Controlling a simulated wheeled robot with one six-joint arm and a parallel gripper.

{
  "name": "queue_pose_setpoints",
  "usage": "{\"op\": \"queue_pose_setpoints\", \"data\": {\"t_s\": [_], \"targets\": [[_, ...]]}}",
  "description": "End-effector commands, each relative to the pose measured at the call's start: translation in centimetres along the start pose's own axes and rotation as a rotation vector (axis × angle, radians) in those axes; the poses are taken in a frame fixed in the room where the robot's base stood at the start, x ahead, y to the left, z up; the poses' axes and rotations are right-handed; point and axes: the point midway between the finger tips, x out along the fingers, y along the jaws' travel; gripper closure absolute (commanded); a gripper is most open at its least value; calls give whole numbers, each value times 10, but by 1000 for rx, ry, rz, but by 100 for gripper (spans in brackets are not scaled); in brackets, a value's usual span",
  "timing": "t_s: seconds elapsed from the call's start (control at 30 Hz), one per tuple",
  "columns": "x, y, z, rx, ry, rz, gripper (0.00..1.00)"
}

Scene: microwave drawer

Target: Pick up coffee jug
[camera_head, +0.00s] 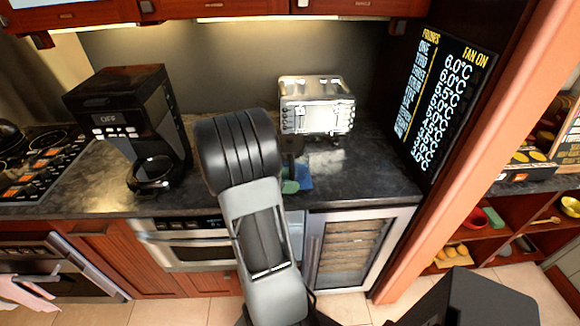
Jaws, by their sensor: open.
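The coffee jug (151,173) is dark and round with a black rim and handle. It sits at the foot of the black coffee maker (126,117), on the left part of the counter. My arm rises in front of the counter, to the right of the jug. A dark end part that looks like my gripper (291,158) shows just right of the arm's thick joint, partly hidden by it. It is open and apart from the jug. Its fingertips are hard to make out against small green and blue shapes below it.
A silver toaster (317,105) stands at the back of the dark counter (375,170). A hob (38,160) is at the far left. An oven (180,245) and a glass-door cooler (350,250) are below. A wooden post (475,155) stands right; upper cabinets (215,8) hang above.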

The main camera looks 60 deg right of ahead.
Motion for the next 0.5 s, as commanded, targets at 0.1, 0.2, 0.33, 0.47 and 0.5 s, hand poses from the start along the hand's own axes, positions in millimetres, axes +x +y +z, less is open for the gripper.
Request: {"op": "queue_pose_setpoints", "data": {"t_s": [0.1, 0.2, 0.33, 0.47, 0.5], "targets": [[10, 0, 0, -1, 0, -1, 52], [12, 0, 0, 0, 0, 0, 52], [12, 0, -1, 0, 0, 1, 52], [12, 0, -1, 0, 0, 1, 59], [12, 0, -1, 0, 0, 1, 63]]}}
